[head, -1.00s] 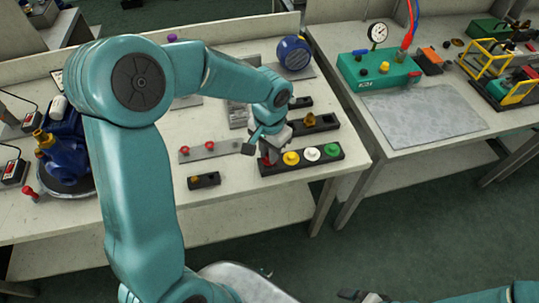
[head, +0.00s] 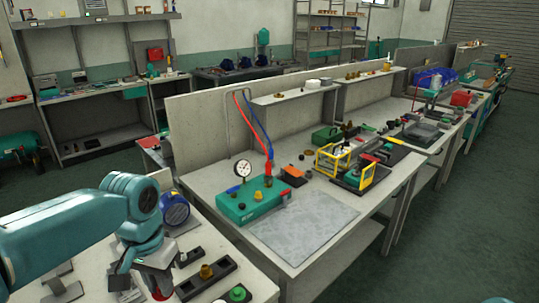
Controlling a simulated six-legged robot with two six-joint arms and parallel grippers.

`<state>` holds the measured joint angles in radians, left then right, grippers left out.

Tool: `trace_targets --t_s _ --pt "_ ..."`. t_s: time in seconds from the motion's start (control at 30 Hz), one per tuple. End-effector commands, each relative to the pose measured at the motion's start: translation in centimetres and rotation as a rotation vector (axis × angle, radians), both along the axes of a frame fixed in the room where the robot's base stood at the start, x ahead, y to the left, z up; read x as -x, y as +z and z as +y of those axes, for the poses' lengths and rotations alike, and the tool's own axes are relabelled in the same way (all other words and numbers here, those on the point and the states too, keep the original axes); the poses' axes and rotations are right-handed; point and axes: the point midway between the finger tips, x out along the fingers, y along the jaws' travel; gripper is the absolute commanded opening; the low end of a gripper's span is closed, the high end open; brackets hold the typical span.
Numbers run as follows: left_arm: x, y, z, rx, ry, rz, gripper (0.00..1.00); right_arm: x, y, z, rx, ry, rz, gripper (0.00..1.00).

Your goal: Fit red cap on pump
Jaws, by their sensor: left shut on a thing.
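My left gripper (head: 160,278) is at the lower left, pointing down over the near bench. It is shut on the red cap (head: 161,294), which shows only as a bit of red under the fingers at the bottom edge. The dark cap rack (head: 222,299) is partly cut off by the bottom edge, with a green cap (head: 238,293) in it. I cannot tell whether the red cap is clear of the rack. My right gripper is not in view.
A dark block with a brass fitting (head: 206,271) stands beside the gripper. A blue round housing (head: 175,209) is behind it. The bench to the right holds a green gauge box (head: 250,200), a bare grey mat (head: 305,222) and yellow frames (head: 340,160).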

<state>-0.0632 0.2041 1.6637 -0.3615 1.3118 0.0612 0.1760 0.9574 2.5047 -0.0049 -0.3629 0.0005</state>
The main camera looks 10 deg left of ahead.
Motion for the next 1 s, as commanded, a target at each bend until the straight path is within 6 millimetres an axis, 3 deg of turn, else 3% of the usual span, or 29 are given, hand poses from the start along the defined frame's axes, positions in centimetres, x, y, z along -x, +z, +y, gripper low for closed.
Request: trace_targets --t_s 0.2,0.33,0.5,1.0 --pt "-0.6 -9.1 -3.9 -0.002 -0.055 0.014 0.0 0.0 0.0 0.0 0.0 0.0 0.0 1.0" --pt "-1.4 -13.4 -5.8 -0.001 -0.009 0.01 0.0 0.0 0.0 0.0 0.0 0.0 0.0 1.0" --pt "-3.2 -14.1 -6.6 0.0 0.092 0.0 0.0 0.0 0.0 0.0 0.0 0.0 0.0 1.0" --pt "-1.8 -14.1 -8.1 0.0 0.101 0.001 0.0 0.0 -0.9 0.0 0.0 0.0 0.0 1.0"
